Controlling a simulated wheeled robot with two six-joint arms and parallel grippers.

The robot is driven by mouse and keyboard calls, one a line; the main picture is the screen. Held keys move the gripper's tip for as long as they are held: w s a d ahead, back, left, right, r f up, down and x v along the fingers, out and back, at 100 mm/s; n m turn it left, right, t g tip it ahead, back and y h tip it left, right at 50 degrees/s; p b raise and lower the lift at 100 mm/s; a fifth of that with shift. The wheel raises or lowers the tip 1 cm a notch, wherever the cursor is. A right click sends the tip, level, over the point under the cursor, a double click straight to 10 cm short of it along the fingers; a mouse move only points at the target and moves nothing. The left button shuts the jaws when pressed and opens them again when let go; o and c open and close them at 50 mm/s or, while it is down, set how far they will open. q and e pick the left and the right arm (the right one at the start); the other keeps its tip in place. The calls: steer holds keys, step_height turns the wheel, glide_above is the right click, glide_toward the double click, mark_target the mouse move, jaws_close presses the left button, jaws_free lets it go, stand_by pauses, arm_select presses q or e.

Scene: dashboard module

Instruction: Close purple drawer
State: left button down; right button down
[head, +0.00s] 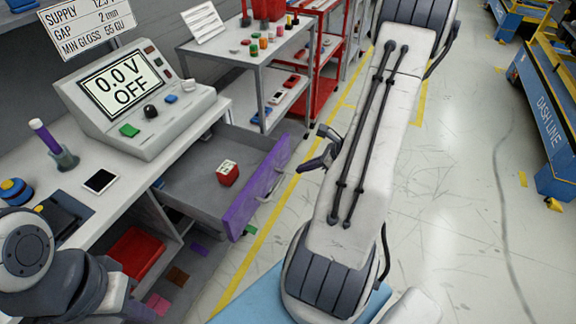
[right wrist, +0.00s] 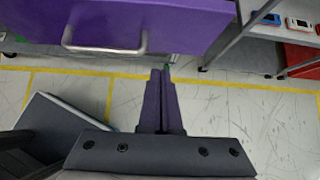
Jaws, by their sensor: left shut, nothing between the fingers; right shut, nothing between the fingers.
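The purple drawer (head: 258,190) under the left workbench is pulled out, with its grey interior showing and a small red box (head: 227,172) inside. Its purple front and metal handle (right wrist: 105,46) also show at the top of the right wrist view. My right gripper (right wrist: 160,72) is shut and empty, in front of the drawer front and to the right of the handle, apart from it. In the head view my right arm partly hides this gripper (head: 304,166). My left gripper (head: 132,308) is low at the left, below the bench edge, partly hidden by its arm; it is shut.
The bench carries a grey console (head: 140,95) reading 0.0 V OFF. A grey cart (head: 262,62) stands just behind the drawer, with a red cart beyond. A red bin (head: 136,252) sits below the bench.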

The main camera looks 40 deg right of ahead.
arm_select(q)
steer(key=shift+r+p, duration=0.15)
steer(key=shift+p, duration=0.15)
arm_select(e)
steer(key=shift+w+a+f, duration=0.2)
steer(key=shift+w+a, duration=0.15)
steer(key=shift+w, duration=0.45)
steer(key=shift+w+a+f, duration=0.25)
steer(key=shift+w+a, duration=0.05)
steer(key=shift+w, duration=0.55)
steer(key=shift+w+a+f, duration=0.2)
steer(key=shift+w+a, duration=0.15)
steer(key=shift+w, duration=0.45)
steer(key=shift+w, duration=0.1)
